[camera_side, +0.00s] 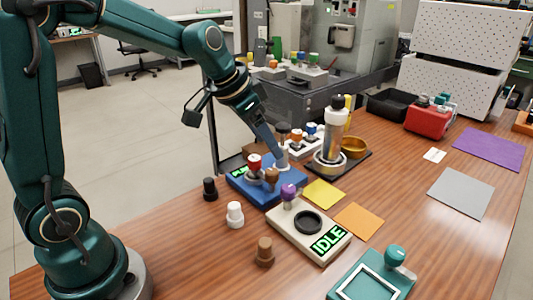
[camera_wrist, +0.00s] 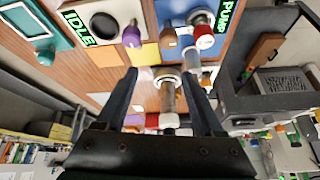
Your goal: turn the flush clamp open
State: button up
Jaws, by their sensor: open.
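My gripper (camera_side: 277,158) is low over the far right end of the blue pump unit (camera_side: 243,183), beside a short grey cylinder (camera_side: 284,161). In the wrist view, my gripper (camera_wrist: 162,82) is open, with its two dark fingers spread. A brownish cylinder with a pale ring (camera_wrist: 169,92) shows between the fingers. I cannot tell whether either finger touches it. The blue unit carries a red knob (camera_side: 254,161) and a brown knob (camera_side: 272,175). No part is labelled as the flush clamp, so I cannot tell which it is.
A tall steel column (camera_side: 335,128) stands right of my gripper, near a gold bowl (camera_side: 354,146). A row of knobs (camera_side: 298,140) is behind. The cream IDLE unit (camera_side: 288,226) with its purple knob (camera_side: 289,191) is in front.

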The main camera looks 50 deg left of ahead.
aim_at(271, 171)
jog(key=shift+n+g, duration=0.4)
jog(key=shift+g, duration=0.2)
jog(key=f, duration=0.1)
jog(key=a+f, duration=0.1)
jog(key=f, duration=0.3)
jog(key=shift+w+a, duration=0.3)
jog(key=shift+w, duration=0.05)
jog(key=shift+x, duration=2.2)
grip_shut()
